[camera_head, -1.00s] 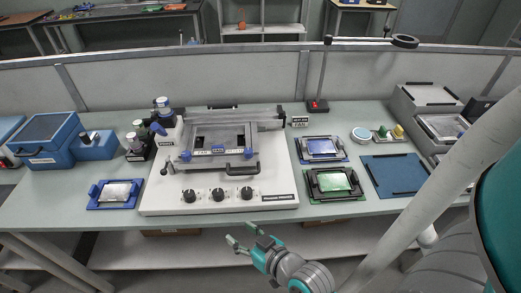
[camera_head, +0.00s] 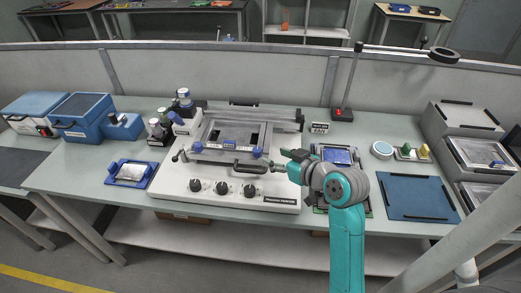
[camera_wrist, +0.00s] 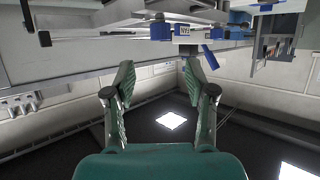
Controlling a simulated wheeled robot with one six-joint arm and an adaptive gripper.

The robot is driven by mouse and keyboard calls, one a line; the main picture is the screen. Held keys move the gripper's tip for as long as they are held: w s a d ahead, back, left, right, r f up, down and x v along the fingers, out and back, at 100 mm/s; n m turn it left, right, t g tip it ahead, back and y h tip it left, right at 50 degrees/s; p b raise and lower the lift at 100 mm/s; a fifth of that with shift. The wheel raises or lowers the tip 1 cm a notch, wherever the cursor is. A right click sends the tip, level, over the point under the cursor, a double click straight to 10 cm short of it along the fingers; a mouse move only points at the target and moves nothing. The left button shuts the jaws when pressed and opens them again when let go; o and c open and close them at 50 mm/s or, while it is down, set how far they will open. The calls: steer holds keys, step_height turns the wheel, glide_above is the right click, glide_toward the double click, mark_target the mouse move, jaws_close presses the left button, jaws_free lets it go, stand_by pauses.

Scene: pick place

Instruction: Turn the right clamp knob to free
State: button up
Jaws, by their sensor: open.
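The white fixture (camera_head: 240,203) stands mid-table with a grey frame on top. The right clamp knob (camera_head: 257,152) is blue and sits at the frame's front right corner. A matching left clamp knob (camera_head: 198,147) sits at the front left. My gripper (camera_head: 278,160) is just right of the right knob, with its fingers pointing left, and appears apart from it. In the wrist view my gripper (camera_wrist: 158,80) is open, with nothing between its fingers. Blue parts show beyond the fingertips there; I cannot tell which is the right knob.
Three black dials line the fixture's front, with a dark handle (camera_head: 250,168) above them. A blue mat (camera_head: 415,197) lies farther right. A lamp post (camera_head: 352,80) stands behind.

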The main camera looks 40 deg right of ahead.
mark_target(258, 150)
steer(key=x, duration=1)
jaws_close()
